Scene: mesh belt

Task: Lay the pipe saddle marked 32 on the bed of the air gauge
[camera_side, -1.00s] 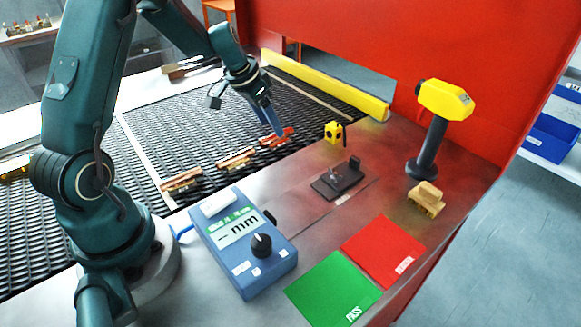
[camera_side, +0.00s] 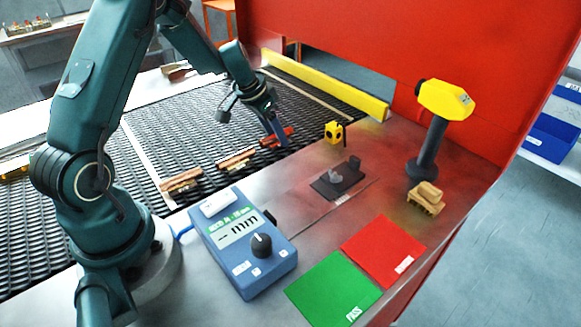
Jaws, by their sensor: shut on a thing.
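My gripper (camera_side: 281,144) points down at the mesh belt and is shut on a reddish pipe saddle (camera_side: 289,131), the farthest right of a row on the belt. The fingers hide part of it, and its marking cannot be read. The blue gauge box (camera_side: 243,243), with a "– mm" display and black knob, stands on the metal table. A dark fixture (camera_side: 353,184) with a grey stud and an upright block lies right of it, apparently the gauge bed. No saddle lies on it.
More copper-coloured pieces (camera_side: 181,184) (camera_side: 236,159) lie on the belt. A yellow block (camera_side: 334,131), yellow-headed post (camera_side: 428,140) and tan block (camera_side: 425,198) stand on the table. Green PASS (camera_side: 332,289) and red (camera_side: 383,249) mats lie empty in front. A yellow rail (camera_side: 330,88) borders the belt.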

